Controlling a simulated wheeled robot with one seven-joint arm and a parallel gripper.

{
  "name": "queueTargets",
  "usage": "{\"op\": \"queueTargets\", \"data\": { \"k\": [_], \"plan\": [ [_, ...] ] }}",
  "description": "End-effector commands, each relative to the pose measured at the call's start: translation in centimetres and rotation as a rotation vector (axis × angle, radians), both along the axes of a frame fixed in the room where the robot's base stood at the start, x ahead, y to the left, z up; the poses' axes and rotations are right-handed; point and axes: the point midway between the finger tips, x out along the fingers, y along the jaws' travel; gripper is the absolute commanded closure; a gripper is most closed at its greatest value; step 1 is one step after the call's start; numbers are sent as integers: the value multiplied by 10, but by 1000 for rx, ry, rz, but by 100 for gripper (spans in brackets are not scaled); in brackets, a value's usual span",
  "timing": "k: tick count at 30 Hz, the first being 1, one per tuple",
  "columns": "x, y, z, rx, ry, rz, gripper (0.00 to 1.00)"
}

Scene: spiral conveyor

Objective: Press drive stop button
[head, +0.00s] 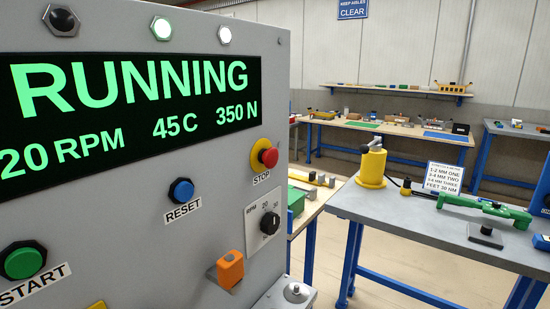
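The red mushroom-shaped stop button (268,156) sits on a yellow collar at the right side of the grey control panel (150,225), above a label reading STOP. The panel's display (135,110) reads RUNNING, 20 RPM, 45 C and 350 N in green. Of the lamps along the top, the middle one (161,28) is lit green. My gripper is not in view.
A blue reset button (181,191), a green start button (24,262) and an RPM dial (268,222) share the panel. An orange block (230,270) juts from its lower part.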

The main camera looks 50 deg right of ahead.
Motion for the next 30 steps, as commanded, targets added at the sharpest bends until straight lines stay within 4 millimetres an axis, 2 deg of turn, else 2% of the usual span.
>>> {"op": "queueTargets", "data": {
  "k": [2, 27, 30],
  "plan": [
    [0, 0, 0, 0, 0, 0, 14],
    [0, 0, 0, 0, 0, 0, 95],
    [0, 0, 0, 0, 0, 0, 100]
  ]
}}
